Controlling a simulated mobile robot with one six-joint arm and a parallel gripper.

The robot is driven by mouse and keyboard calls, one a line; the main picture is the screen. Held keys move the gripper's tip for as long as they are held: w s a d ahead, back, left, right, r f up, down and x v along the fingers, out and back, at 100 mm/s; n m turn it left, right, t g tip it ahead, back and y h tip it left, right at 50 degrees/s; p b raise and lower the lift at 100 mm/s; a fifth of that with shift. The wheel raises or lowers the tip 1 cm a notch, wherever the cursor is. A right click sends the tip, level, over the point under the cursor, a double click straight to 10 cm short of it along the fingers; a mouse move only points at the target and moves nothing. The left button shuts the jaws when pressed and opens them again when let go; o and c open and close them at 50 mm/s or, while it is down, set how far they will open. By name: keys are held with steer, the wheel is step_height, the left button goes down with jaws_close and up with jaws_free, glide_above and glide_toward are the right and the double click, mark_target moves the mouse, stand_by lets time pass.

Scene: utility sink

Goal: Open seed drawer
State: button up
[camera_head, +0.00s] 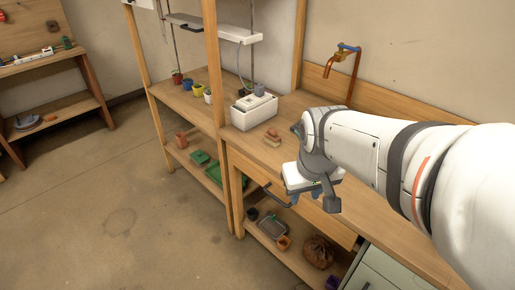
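A wooden drawer front (326,222) runs under the wooden counter, with a dark bar handle (272,193) on its left part. No label shows that it is the seed drawer. My gripper (305,196) hangs in front of the drawer, pointing down, close to the right end of the handle. The gripper body hides part of the drawer front and handle. I cannot tell whether the fingers touch the handle, or how far apart they are.
A white bin (254,113) and small tan blocks (271,138) stand on the counter, with a copper tap (341,62) behind. A lower shelf holds a grey tray (272,228) and brown sack (319,251). A pale green cabinet (383,272) stands lower right. The floor at left is clear.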

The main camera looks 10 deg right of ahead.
steer(key=w+f+n+b, duration=0.1)
steer(key=w+f+n, duration=0.1)
steer(key=w+f, duration=0.35)
steer(key=w+f+n+b, duration=0.1)
steer(key=w+f, duration=0.2)
steer(key=w, duration=0.5)
steer(key=n+g+h+b, duration=0.1)
steer(key=n+b, duration=0.1)
steer(key=n, duration=0.1)
glide_toward(275, 197)
steer(key=f, duration=0.5)
steer(key=w+f, duration=0.1)
steer(key=f, duration=0.2)
steer(key=shift+w+d, duration=0.1)
steer(key=shift+d, duration=0.3)
steer(key=shift+r, duration=0.1)
jaws_close()
